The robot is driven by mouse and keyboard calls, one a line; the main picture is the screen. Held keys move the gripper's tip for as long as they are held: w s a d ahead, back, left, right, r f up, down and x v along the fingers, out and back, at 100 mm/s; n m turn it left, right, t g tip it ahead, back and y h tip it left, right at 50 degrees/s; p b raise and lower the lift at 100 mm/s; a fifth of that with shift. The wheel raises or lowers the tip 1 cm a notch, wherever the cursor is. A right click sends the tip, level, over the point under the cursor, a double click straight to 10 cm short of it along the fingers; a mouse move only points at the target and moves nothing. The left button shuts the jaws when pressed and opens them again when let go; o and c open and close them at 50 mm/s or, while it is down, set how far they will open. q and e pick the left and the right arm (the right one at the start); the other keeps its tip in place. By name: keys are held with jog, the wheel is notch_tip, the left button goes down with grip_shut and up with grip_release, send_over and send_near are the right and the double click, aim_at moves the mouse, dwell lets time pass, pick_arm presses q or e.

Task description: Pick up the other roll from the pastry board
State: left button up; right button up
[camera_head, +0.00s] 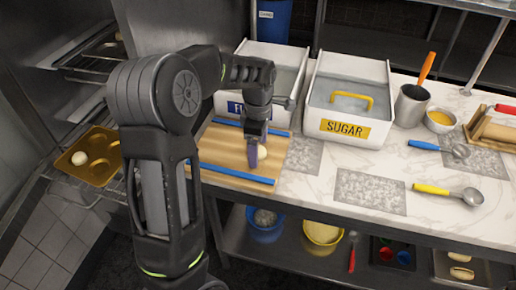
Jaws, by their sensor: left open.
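The pastry board (222,150) is a light wooden board with blue strips along its front and back edges, on the marble counter. A pale roll (262,152) lies on it, partly hidden behind my left gripper. My left gripper (256,155) points down over the board, right at the roll, with its jaws open. I cannot tell whether a finger touches the roll. Another pale roll (80,158) sits in a golden muffin tin (93,172) on the rack at left. My right gripper is not in view.
A flour bin (227,104) and a sugar bin (348,128) stand behind and right of the board. A metal cup (411,105) with an orange-handled tool, a small bowl (440,120) and scoops lie further right. The marble front between board and yellow scoop (432,189) is low and open.

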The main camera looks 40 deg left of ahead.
pick_arm(q)
jog(key=shift+f, duration=0.1)
jog(key=shift+c, duration=0.4)
jog(key=c, duration=1.4)
